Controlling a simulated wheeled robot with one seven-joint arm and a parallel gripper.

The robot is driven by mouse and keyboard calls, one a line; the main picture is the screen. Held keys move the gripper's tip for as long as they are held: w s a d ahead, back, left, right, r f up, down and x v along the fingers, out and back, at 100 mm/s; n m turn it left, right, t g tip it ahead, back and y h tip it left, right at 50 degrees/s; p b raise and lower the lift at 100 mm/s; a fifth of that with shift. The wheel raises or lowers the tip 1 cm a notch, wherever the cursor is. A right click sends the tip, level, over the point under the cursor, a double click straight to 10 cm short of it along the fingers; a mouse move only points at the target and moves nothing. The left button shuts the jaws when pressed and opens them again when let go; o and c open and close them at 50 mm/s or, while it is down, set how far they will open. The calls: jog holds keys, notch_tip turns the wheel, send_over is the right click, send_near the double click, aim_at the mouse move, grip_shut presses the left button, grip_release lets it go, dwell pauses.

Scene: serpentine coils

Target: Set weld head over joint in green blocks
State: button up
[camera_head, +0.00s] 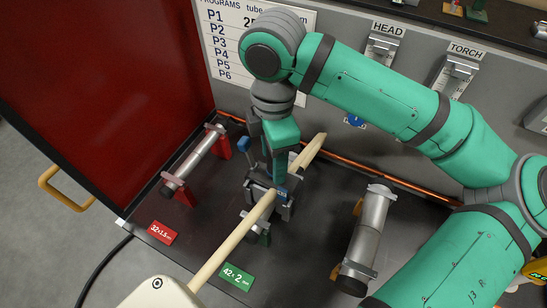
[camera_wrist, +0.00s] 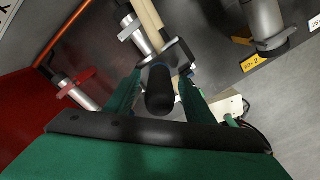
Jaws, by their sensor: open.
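The weld head (camera_head: 284,211) is a dark grey clamp-like body at the middle of the bench, around or just over the tube in the green blocks; I cannot tell how it is seated. In the wrist view the weld head (camera_wrist: 177,53) has a black rounded handle (camera_wrist: 160,92). My gripper (camera_head: 270,175) points down over it. In the wrist view the two green fingers of my gripper (camera_wrist: 158,80) are apart, one on each side of the handle. A green block (camera_head: 263,238) shows under the tube's near end. The tube joint is hidden by the head.
A thick beige hose (camera_head: 230,245) crosses the work area from a cream box (camera_head: 158,293). Tubes in red blocks (camera_head: 197,160) and yellow blocks (camera_head: 367,232) flank it. A green label (camera_head: 237,277) lies in front. HEAD and TORCH holders (camera_head: 381,47) hang on the back wall.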

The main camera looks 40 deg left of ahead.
notch_tip(320, 180, up, 10)
jog(key=shift+r, duration=0.15)
dwell(0.3)
